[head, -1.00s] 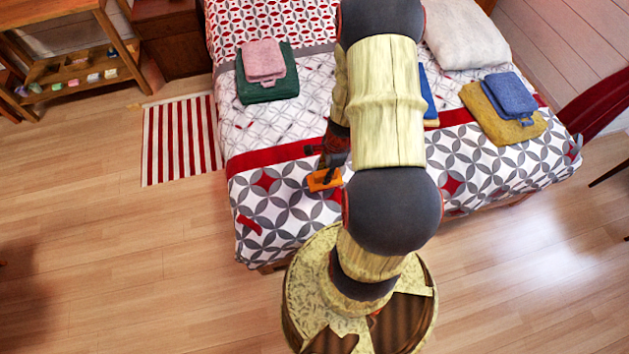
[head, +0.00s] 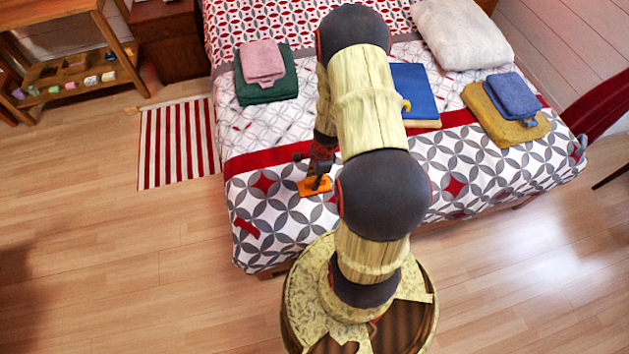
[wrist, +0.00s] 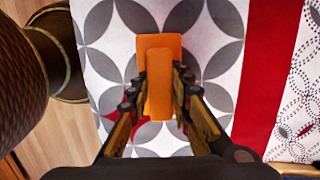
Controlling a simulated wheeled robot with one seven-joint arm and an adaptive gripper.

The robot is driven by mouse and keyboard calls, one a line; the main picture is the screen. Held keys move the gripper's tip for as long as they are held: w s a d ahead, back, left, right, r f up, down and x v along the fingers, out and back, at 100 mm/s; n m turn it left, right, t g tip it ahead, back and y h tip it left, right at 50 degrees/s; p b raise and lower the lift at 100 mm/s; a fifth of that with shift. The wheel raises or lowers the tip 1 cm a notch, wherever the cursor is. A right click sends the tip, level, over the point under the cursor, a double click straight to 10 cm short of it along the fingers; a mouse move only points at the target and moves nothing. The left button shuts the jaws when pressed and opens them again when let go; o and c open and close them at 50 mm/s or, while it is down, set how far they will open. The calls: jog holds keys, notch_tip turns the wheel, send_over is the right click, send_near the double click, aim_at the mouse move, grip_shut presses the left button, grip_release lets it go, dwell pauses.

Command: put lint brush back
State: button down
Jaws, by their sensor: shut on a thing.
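The orange lint brush (head: 316,187) is over the front left part of the patterned bed (head: 285,215). In the wrist view the lint brush (wrist: 158,48) has a wide flat head with a narrower handle in front of it. My gripper (wrist: 159,88) is shut on the handle, one finger on each side. In the head view my gripper (head: 320,170) points down at the brush, partly dark against the arm. I cannot tell whether the brush touches the bedspread or hangs just above it.
A wooden shelf (head: 75,70) with several small items stands at upper left, beside a brown cabinet (head: 177,45). Folded towels (head: 265,88), a blue item (head: 415,90) and more folded cloths (head: 510,100) lie on the bed. Floor left of the bed is clear beyond the striped rug (head: 177,143).

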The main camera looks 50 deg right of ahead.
jog(key=shift+f, duration=0.1)
jog(key=c, duration=2.1)
grip_release()
jog(key=shift+f, duration=0.1)
jog(key=o, duration=0.4)
jog(key=shift+o, duration=0.4)
